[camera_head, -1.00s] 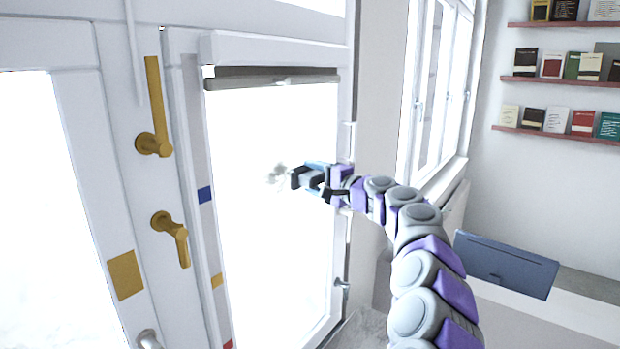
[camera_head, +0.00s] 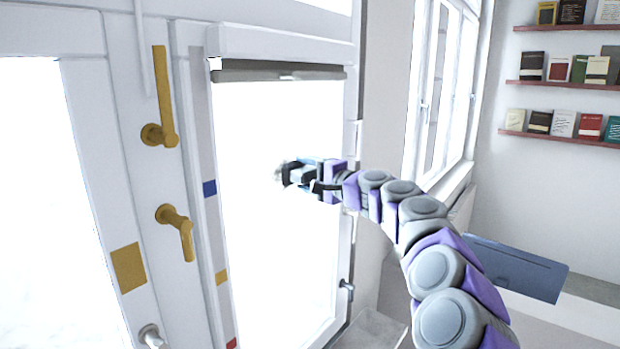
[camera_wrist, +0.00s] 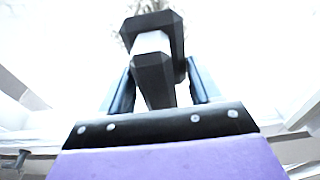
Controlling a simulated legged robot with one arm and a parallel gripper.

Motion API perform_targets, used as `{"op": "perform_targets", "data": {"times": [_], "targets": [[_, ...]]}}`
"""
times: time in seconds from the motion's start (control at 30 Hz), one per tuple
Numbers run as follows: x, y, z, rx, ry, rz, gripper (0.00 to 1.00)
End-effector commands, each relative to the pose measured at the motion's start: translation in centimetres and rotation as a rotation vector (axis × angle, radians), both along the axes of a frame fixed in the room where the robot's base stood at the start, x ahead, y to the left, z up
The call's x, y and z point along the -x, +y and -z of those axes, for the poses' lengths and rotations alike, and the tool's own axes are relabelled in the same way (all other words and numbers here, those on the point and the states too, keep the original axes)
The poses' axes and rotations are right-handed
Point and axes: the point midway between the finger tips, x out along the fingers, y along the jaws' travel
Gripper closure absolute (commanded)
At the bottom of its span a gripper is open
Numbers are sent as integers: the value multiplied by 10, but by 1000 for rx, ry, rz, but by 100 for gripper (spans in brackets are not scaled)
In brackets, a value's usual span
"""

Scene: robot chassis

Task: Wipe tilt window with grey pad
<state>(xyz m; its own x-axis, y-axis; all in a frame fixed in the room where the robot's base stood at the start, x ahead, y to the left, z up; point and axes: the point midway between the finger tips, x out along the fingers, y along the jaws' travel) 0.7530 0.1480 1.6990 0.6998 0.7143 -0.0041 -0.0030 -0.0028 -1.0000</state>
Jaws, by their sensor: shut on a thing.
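The tilt window (camera_head: 268,240) is a bright glass pane in a white frame, with a grey roller blind at its top. My gripper (camera_head: 308,174) is at the upper middle-right of the pane, its end at or close to the glass. In the wrist view, my gripper (camera_wrist: 155,95) is shut on a dark grey pad (camera_wrist: 153,75), a block with a white band, held between the fingers. A smudge shows at the glass beside the pad's end; it also appears beyond the pad in the wrist view. Whether the pad touches the glass I cannot tell.
Two brass handles, an upper one (camera_head: 160,100) and a lower one (camera_head: 177,228), stick out on the frame to the left. Another window (camera_head: 440,85) and shelves with books (camera_head: 565,85) are at the right. A dark blue panel (camera_head: 515,268) lies right of my arm.

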Motion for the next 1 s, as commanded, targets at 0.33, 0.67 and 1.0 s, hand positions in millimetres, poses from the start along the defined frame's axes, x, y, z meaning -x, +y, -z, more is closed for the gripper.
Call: {"op": "perform_targets", "data": {"times": [0.33, 0.67, 1.0], "targets": [[17, 16, 1, -1, -1, -2, 61], [30, 28, 1, 0, 1, -4, 61], [47, 43, 2, 1, 1, -6, 61]]}}
